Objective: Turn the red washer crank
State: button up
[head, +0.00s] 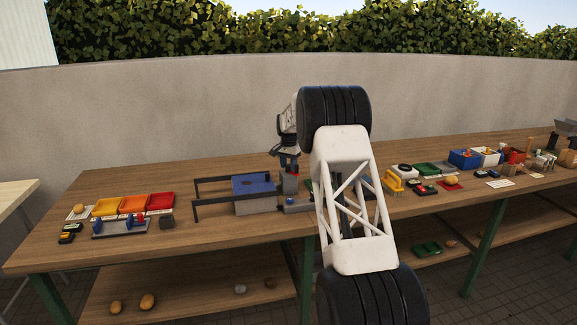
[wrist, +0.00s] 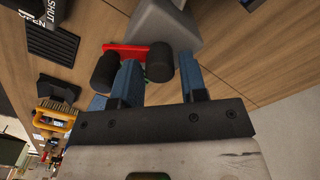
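The red crank arm (wrist: 126,47) shows in the wrist view in front of a grey housing (wrist: 165,22). A black cylinder stands at each end of it, one at the left (wrist: 104,72) and one at the right (wrist: 161,63). My gripper (wrist: 160,66) is open, with its two blue fingers spread. The right black cylinder lies between the fingertips in the picture; I cannot tell whether they touch it. The left cylinder is outside the left finger.
A blue-topped grey box (head: 253,186) stands beside my gripper on the wooden bench (head: 120,253). Coloured trays (head: 133,204) are at the left. A yellow brush (head: 394,182) and several bins (head: 464,159) are at the right. A wall (head: 180,115) runs behind.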

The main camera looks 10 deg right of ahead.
jog(key=shift+f, duration=0.1)
jog(key=c, duration=0.6)
jog(key=shift+c, duration=0.2)
jog(key=shift+n, duration=0.4)
jog(key=n, duration=1)
jog(key=shift+n, duration=0.4)
jog(key=o, duration=0.6)
